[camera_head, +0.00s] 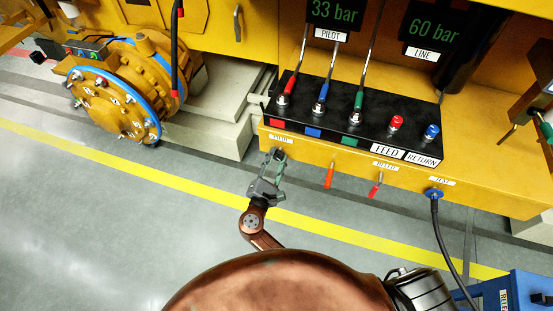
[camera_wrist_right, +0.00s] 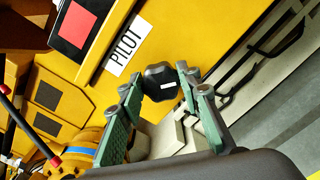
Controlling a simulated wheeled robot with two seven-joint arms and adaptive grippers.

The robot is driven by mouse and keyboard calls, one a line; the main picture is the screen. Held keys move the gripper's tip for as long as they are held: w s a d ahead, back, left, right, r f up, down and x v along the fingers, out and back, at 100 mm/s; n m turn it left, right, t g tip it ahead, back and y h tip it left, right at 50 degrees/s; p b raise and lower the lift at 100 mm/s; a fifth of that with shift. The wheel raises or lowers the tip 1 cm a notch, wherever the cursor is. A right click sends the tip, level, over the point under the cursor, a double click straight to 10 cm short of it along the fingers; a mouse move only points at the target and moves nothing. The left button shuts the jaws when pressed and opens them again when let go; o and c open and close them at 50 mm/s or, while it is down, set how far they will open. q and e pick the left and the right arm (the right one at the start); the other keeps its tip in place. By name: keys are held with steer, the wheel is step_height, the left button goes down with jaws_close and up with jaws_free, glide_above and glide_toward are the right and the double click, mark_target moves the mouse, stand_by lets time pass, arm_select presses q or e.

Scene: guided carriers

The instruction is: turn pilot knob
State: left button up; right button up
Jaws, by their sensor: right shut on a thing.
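The pilot knob (camera_wrist_right: 160,80) is a black lobed knob with a small white mark, on the yellow panel beside a white PILOT label (camera_wrist_right: 124,45) in the right wrist view. My right gripper (camera_wrist_right: 158,84) has one green-padded finger on each side of the knob and is shut on it. In the head view my right gripper (camera_head: 273,160) reaches up to the left end of the yellow front panel, and its fingers largely hide the knob. The pilot display (camera_head: 334,12) reads 33 bar. My left gripper is not in view.
A black valve block (camera_head: 340,100) with red, blue and green levers sits above the panel. The line display (camera_head: 433,30) reads 60 bar. Floor in front is clear.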

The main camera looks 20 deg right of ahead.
steer(key=shift+m+b, duration=0.65)
steer(key=shift+m, duration=0.85)
steer(key=o, duration=1.2)
steer(key=shift+c, duration=0.2)
